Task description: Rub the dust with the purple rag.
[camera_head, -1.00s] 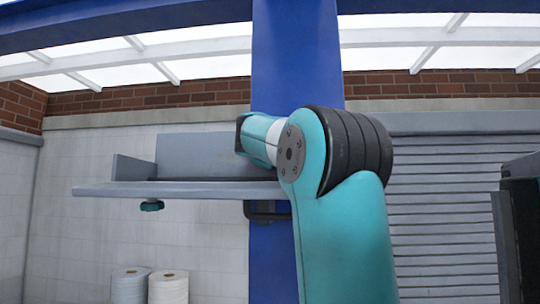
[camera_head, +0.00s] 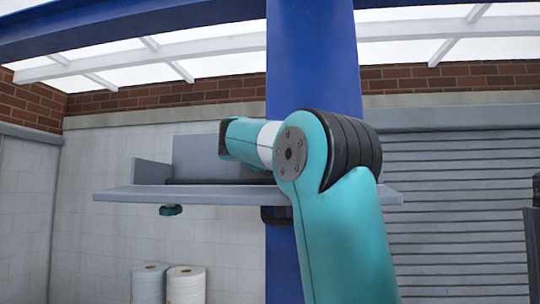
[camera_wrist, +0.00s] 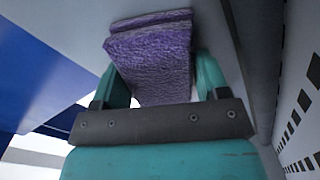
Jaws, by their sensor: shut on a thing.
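The purple rag (camera_wrist: 152,48) is a thick, folded, rough-textured cloth. In the wrist view it lies between the two teal fingers of my gripper (camera_wrist: 155,82), which is shut on it. The rag extends past the fingertips. The head view shows my teal arm bent in front of a grey shelf, but I cannot make out the gripper or rag there. I cannot pick out the dust in either view.
The grey shelf (camera_head: 140,194) with upright panels stands at a blue column (camera_head: 315,60). White rolls (camera_head: 186,286) stand below left. A grey slatted shutter (camera_head: 460,220) is at right. Grey surfaces lie close beside the gripper in the wrist view.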

